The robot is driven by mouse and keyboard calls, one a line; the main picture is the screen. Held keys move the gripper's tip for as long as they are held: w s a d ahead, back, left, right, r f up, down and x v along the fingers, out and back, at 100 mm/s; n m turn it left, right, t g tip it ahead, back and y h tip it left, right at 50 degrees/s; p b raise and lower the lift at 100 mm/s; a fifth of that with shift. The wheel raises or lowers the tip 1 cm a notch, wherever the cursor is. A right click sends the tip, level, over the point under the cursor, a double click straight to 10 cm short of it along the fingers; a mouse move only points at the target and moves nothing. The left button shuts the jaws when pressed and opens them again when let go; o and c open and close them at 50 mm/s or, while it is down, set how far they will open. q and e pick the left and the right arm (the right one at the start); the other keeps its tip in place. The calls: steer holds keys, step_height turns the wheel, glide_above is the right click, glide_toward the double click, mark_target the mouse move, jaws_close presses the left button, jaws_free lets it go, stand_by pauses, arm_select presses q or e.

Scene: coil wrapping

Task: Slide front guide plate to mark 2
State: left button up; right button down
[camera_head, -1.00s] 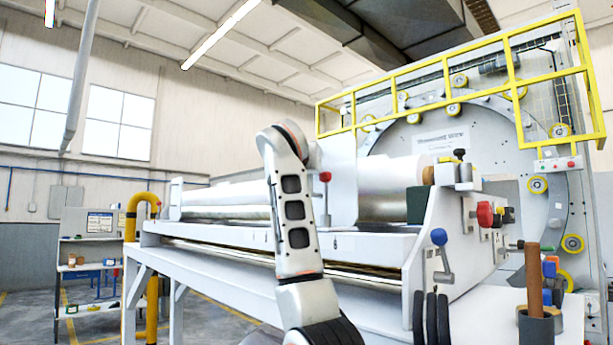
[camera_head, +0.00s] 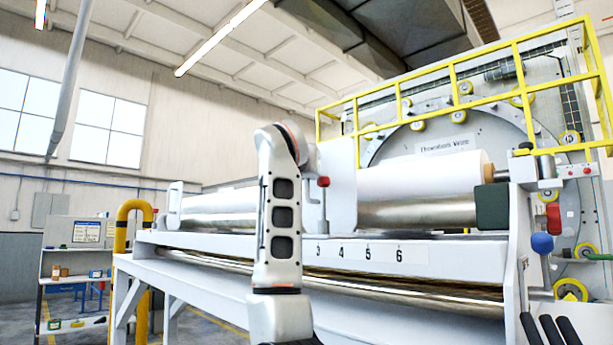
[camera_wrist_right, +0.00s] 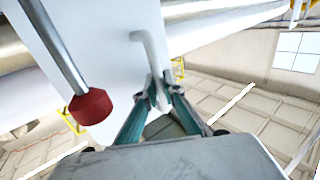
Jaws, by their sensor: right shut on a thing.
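The front guide plate (camera_head: 342,190) is a white upright plate on the roller frame, with the roll on both sides of it. A rod with a red knob (camera_head: 323,182) stands at its left side, just above the printed 3 on the marked rail (camera_head: 430,257). Marks 3 to 6 show; my right arm covers the rail left of 3, so mark 2 is hidden. In the right wrist view, my right gripper (camera_wrist_right: 159,92) is shut on the bent handle (camera_wrist_right: 150,62) of the plate (camera_wrist_right: 105,50). The red knob (camera_wrist_right: 90,107) hangs beside it. My left gripper is not in view.
A second white plate (camera_head: 174,205) stands at the rail's left end. A white roll (camera_head: 420,182) and steel roller (camera_head: 420,213) lie right of the guide plate. A dark green block (camera_head: 491,206) and blue-knobbed lever (camera_head: 542,243) are at the right. A yellow pipe (camera_head: 121,235) stands left.

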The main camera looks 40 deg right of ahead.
steer(key=shift+s, duration=0.1)
steer(key=c, duration=2.4)
jaws_free()
steer(key=shift+r, duration=0.1)
steer(key=shift+c, duration=0.2)
steer(key=v, duration=1.2)
steer(key=shift+s, duration=0.1)
